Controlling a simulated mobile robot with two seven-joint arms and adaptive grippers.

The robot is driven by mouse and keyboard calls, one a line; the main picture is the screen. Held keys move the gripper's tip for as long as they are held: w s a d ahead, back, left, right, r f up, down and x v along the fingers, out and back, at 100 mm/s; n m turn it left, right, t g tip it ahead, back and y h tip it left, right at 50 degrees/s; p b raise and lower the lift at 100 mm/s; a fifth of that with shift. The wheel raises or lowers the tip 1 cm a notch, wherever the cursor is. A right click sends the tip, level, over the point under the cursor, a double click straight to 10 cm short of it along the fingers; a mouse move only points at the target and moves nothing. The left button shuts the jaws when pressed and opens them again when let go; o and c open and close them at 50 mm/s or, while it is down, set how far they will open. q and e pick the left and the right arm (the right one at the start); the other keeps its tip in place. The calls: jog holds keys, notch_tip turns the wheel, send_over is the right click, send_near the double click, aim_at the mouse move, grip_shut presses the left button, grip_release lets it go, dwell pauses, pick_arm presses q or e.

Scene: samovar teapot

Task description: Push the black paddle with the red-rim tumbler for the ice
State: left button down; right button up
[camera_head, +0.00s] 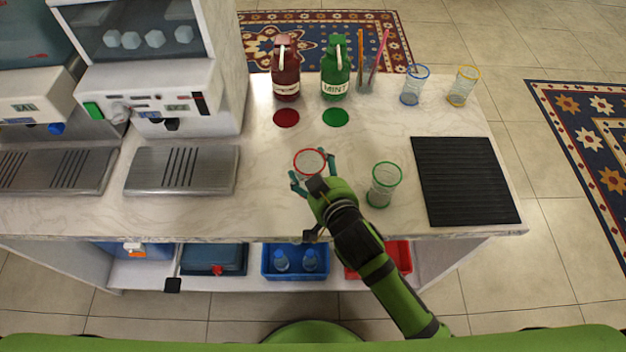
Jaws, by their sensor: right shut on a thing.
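The red-rim tumbler (309,160) stands on the marble counter, its red rim facing up. My right gripper (314,174) is shut on it, with one teal finger on each side; the gripper and wrist hide its lower part. The black paddle (171,124) is under the front of the white ice machine (215,109), to the left of and behind the tumbler. Pale ice pieces show in the machine's window. My left gripper is not in view.
A grey drip tray (143,178) lies below the paddle. A green-rim tumbler (384,184) stands just right of my right gripper, beside a black mat (462,190). Dark red (286,75) and green (335,80) jugs stand behind. Counter between tumbler and drip tray is clear.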

jog(key=s+d+r+b, duration=0.1)
jog(key=s+d+r, duration=0.5)
jog(key=d, duration=0.3)
jog(key=shift+d, duration=0.35)
